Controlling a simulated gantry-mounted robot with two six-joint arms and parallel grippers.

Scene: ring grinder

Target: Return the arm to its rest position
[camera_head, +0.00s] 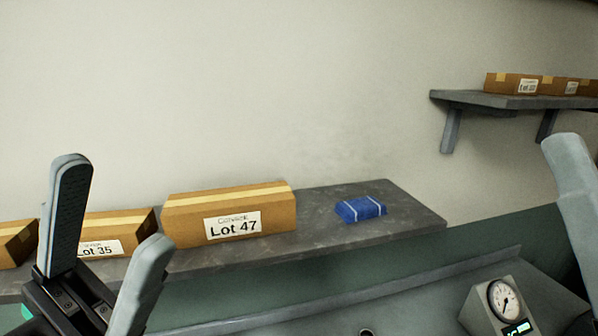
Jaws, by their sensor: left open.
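My left gripper (110,205) is at the lower left in the head view. Its two fingers stand wide apart with nothing held between them, so it is open. It is in front of the shelf with the boxes and hides part of the box marked Lot 35. At the right edge, a single grey finger-like part (572,190) shows, apparently of my right gripper. The rest of it is out of frame, so its opening cannot be told.
A grey shelf (310,222) holds a Lot 47 box (185,212), a Lot 35 box (132,222), another box (14,240) and a blue packet (360,209). A wall shelf (470,98) carries several boxes. A gauge unit (475,312) stands at the lower right.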

